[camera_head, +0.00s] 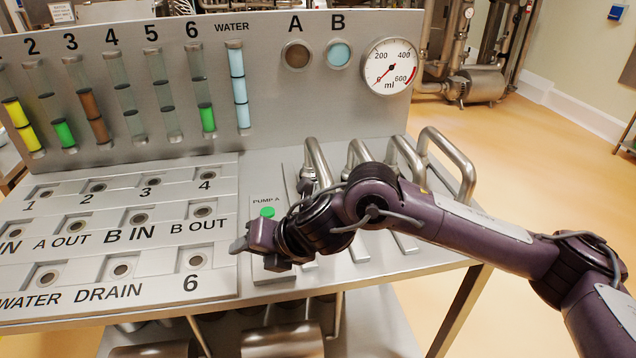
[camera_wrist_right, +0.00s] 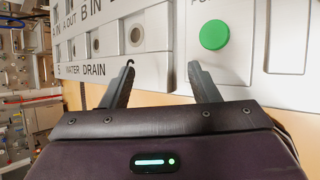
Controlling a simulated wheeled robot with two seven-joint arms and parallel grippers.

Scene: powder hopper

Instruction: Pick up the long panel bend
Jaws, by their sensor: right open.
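Several bent metal tubes stand in a row on the right part of the steel bench. The rightmost bend (camera_head: 452,152) looks the widest; the others are a left bend (camera_head: 316,158), a second bend (camera_head: 357,152) and a third bend (camera_head: 405,152). I cannot tell for sure which is the long panel bend. My arm hides the lower parts of some. My right gripper (camera_head: 257,254) is open and empty, left of the bends, above the bench near the green pump button. In the right wrist view its two fingers (camera_wrist_right: 161,68) stand apart with nothing between them. My left gripper is not in view.
The port panel (camera_head: 105,243) with labelled holes lies at left. The green button (camera_head: 267,212) also shows in the right wrist view (camera_wrist_right: 214,35). An upright board with tubes and a dial gauge (camera_head: 390,67) stands behind. My right arm crosses in front of the bends.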

